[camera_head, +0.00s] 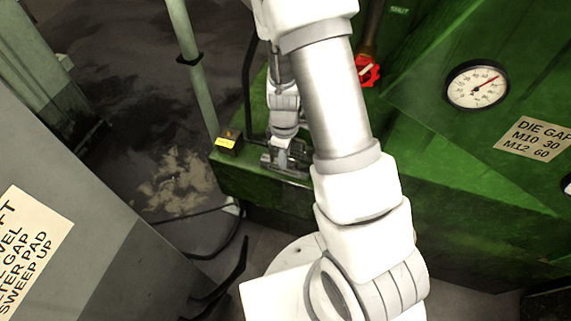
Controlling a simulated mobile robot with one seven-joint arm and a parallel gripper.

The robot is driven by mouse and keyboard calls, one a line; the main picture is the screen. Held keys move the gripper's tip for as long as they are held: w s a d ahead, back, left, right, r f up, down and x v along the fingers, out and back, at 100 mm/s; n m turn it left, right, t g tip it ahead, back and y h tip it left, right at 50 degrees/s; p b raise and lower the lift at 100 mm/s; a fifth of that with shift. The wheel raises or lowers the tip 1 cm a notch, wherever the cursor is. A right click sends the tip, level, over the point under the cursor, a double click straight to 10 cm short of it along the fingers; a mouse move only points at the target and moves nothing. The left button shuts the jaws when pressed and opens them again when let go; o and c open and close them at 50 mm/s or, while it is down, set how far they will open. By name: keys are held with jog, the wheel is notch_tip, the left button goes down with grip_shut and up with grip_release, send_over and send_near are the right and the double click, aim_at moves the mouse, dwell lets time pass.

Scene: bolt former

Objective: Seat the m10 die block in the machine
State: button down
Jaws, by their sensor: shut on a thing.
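My gripper (281,160) is at the green machine (350,190), low over the near left end of its ledge, and points down. It is shut on a dark grey piece (292,171), small and partly hidden by the gripper and my arm. I cannot read a mark on this piece, so I cannot tell from its looks whether it is the m10 die block. I also cannot tell whether it rests in a seat or is just above the ledge.
A yellow-labelled box (228,143) sits on the ledge's left corner. A red valve handle (368,71), a dial gauge (477,84) and a die gap label (534,138) are on the machine. A green post (190,60) and grey cabinet (90,240) stand left.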

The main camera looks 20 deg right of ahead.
jog(key=shift+w+r, duration=0.1)
jog(key=shift+r, duration=0.1)
jog(key=shift+r+p, duration=2.3)
jog(key=shift+r, duration=0.8)
jog(key=shift+s+d, duration=0.1)
jog(key=shift+s, duration=0.15)
